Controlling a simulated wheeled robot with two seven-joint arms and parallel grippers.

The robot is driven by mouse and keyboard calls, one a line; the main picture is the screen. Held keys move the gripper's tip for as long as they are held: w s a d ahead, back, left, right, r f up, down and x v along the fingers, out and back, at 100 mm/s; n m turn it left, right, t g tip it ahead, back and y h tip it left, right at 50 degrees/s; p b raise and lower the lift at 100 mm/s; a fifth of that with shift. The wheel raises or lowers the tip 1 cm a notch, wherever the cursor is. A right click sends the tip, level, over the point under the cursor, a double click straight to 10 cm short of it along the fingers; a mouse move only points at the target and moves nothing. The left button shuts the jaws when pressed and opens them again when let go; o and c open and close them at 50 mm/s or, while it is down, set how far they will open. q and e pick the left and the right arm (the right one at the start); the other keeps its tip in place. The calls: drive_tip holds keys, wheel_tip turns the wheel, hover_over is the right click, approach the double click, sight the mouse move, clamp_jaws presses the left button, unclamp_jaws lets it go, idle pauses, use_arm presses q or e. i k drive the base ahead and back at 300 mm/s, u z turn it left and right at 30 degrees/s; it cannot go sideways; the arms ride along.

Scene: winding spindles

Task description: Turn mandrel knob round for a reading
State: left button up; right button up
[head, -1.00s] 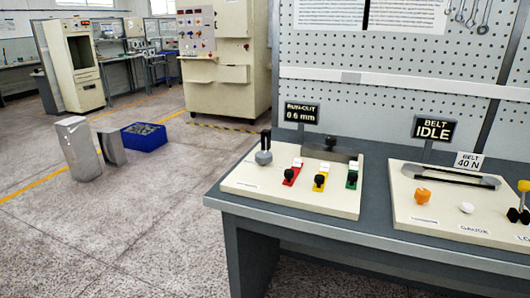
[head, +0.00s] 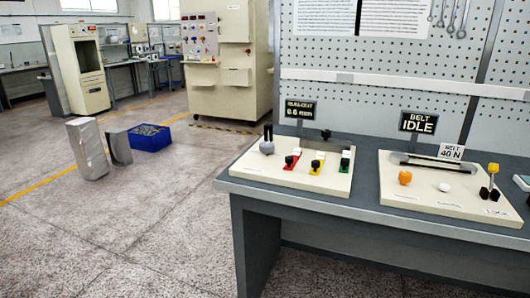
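The left cream panel (head: 285,175) on the grey bench carries a grey round knob (head: 267,147) at its back left corner, with dark upright posts just behind it. I cannot read a label that names the mandrel knob. A sign (head: 300,110) behind this panel appears to read a run-out of 0.6 mm, though it is blurred now. Red (head: 290,166), yellow (head: 315,169) and green (head: 344,167) pieces with black knobs sit in a row on the panel. Neither of my grippers shows in the head view.
The right cream panel (head: 424,196) holds an orange knob (head: 405,178), a white knob (head: 444,187) and a "BELT IDLE" sign (head: 418,122). A pegboard (head: 380,105) stands behind the bench. A blue bin (head: 150,139) and grey blocks (head: 87,150) stand on the floor at left.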

sight(266, 147)
drive_tip(key=z, duration=0.05)
drive_tip(key=k, duration=0.7)
drive_tip(key=u, duration=1.05)
drive_tip(key=i, duration=1.5)
drive_tip(key=z, duration=0.85)
